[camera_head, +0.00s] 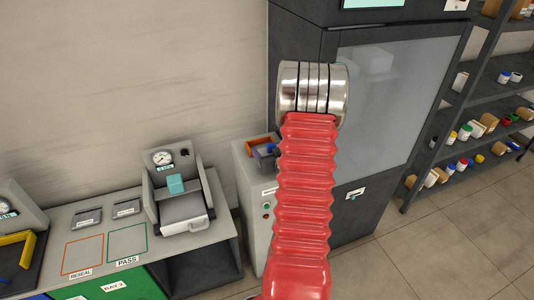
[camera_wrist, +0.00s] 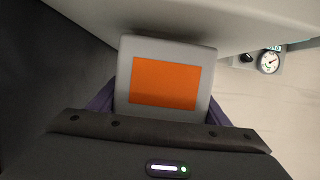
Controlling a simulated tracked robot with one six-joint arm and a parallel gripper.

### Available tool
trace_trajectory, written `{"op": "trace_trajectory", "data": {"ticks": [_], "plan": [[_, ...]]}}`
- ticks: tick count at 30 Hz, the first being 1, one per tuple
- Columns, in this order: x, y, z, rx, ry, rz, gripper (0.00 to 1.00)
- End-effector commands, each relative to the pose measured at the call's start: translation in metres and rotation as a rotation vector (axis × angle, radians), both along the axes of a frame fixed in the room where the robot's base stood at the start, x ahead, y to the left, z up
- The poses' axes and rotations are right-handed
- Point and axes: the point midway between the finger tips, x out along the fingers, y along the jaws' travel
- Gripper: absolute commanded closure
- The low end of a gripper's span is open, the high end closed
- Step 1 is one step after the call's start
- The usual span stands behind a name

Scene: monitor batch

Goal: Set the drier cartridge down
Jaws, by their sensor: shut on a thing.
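In the wrist view my gripper (camera_wrist: 160,100) is shut on a pale grey block with a large orange face, which I take to be the drier cartridge (camera_wrist: 163,82). A purple finger shows at each side of it. A large pale surface lies beyond the block, and I cannot tell whether they touch. In the head view my red ribbed arm fills the middle and hides much of what is behind it. Orange and dark blue parts show just left of the arm, but I cannot tell whether they are my gripper and the cartridge.
A bench (camera_head: 64,238) at left has an orange outline labelled RESEAL and a green outline labelled PASS, both empty. A gauge stand (camera_head: 190,207) holds a teal block (camera_head: 176,184). A grey cabinet (camera_head: 250,190) stands by a dark glass-fronted machine (camera_head: 385,100). Shelves (camera_head: 480,100) are at right.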

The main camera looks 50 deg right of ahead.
Motion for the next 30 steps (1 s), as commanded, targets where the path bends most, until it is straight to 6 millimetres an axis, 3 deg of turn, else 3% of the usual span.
{"op": "trace_trajectory", "data": {"ticks": [15, 16, 23, 30], "plan": [[0.0001, 0.0000, -0.0111, -0.001, 0.000, 0.000, 0.62], [0.0000, 0.0001, -0.0115, -0.001, 0.000, 0.000, 0.28], [-0.0001, 0.0002, -0.0112, -0.001, 0.000, 0.000, 0.12], [0.0000, 0.0003, -0.0111, -0.001, 0.000, 0.000, 0.11]]}}
